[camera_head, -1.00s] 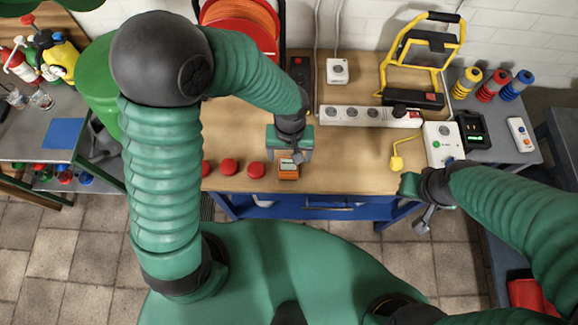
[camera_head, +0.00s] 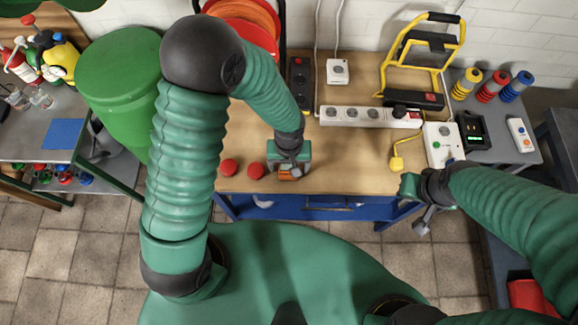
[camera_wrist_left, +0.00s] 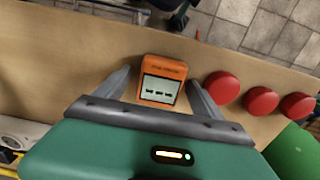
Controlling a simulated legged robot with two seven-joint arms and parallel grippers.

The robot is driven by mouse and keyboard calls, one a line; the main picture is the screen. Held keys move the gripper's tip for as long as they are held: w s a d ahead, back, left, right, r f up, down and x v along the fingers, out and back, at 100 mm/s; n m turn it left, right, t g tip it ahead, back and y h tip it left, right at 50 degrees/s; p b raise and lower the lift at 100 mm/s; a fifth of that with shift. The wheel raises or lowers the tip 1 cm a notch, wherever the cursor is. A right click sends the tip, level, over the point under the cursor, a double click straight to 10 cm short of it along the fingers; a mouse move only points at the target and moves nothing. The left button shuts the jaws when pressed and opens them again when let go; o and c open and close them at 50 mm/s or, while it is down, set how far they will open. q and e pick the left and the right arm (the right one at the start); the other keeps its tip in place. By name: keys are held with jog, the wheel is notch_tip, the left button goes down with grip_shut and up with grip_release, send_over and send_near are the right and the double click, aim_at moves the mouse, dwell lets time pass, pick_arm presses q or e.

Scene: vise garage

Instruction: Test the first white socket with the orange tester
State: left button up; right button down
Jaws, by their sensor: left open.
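The orange tester (camera_head: 285,177) lies at the front of the wooden bench, mostly covered by my left gripper (camera_head: 288,172) in the head view. In the left wrist view the tester (camera_wrist_left: 162,82) shows its screen and sits between the two open fingers of my left gripper (camera_wrist_left: 160,95), with gaps at both sides. A white power strip (camera_head: 362,117) with several sockets lies further back on the bench. My right gripper (camera_head: 427,216) hangs off the bench's front edge at the right, apart from the tester; its opening is unclear.
Red round buttons (camera_head: 228,167) stand left of the tester. A yellow plug (camera_head: 397,163) with its cable lies to the right. A white socket box (camera_head: 337,71), a dark strip (camera_head: 301,72), a yellow lamp (camera_head: 425,60) and a white box (camera_head: 443,145) stand around the strip.

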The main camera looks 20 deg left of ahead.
pick_arm(q)
jog(key=shift+s, duration=0.1)
jog(key=c, duration=1.3)
jog(key=shift+c, duration=0.2)
jog(key=shift+r, duration=0.15)
